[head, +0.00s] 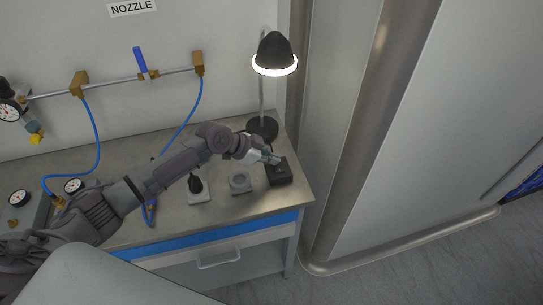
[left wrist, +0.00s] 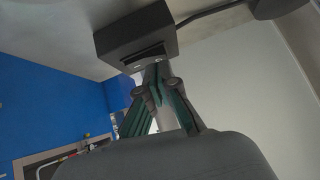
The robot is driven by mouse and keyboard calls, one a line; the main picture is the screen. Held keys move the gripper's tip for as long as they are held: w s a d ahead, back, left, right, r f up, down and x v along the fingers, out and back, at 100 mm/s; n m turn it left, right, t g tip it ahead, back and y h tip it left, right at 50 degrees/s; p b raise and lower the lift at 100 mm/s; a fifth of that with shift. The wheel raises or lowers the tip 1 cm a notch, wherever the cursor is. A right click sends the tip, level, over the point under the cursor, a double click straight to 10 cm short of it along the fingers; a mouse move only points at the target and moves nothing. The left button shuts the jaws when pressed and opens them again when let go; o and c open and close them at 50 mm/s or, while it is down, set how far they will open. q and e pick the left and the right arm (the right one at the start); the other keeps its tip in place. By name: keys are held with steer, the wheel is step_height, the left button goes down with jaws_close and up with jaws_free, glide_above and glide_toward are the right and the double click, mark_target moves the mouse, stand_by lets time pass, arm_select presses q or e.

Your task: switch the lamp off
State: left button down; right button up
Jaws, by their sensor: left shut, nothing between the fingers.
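The lamp (head: 275,52) stands at the back right of the bench, with a black shade and a bright glowing ring; it is lit. Its dark switch box (head: 281,174) sits on the bench in front of the lamp base. My left gripper (head: 273,158) is shut and empty, with its fingertips at the box. In the left wrist view the box (left wrist: 130,32) is close ahead, and a dark rocker switch (left wrist: 146,57) shows on its face. The fingertips are right by the rocker; I cannot tell whether they touch it. My right gripper is not in view.
A grey ring-shaped piece (head: 240,181) and a black-knobbed piece (head: 196,186) stand left of the box on the metal bench (head: 225,207). Blue hoses hang from a wall pipe (head: 122,84). A cable (left wrist: 212,14) runs from the box. A tall grey cabinet (head: 430,120) stands right.

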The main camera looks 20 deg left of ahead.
arm_select(q)
steer(key=shift+f, duration=0.2)
steer(key=shift+w+f+b, duration=0.1)
steer(key=shift+f+b, duration=0.35)
steer(key=shift+b, duration=0.2)
steer(key=shift+r, duration=0.25)
steer(key=shift+p, duration=0.35)
